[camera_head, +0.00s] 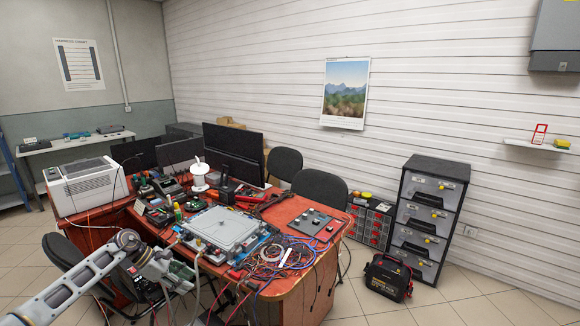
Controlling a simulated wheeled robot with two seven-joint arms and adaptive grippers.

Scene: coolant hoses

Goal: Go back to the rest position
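My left arm comes in from the lower left, and its gripper (181,276) hangs in front of the near left edge of the red-topped desk (300,215). The gripper is small and partly lost against the clutter behind it, so I cannot tell whether its fingers are open or shut. I see nothing clearly held in it. My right gripper is not in view. A flat light-grey housing (222,230) lies on the desk, to the right of and beyond my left gripper. Coloured cables or hoses (290,258) spread around it.
The floor at lower right is clear.

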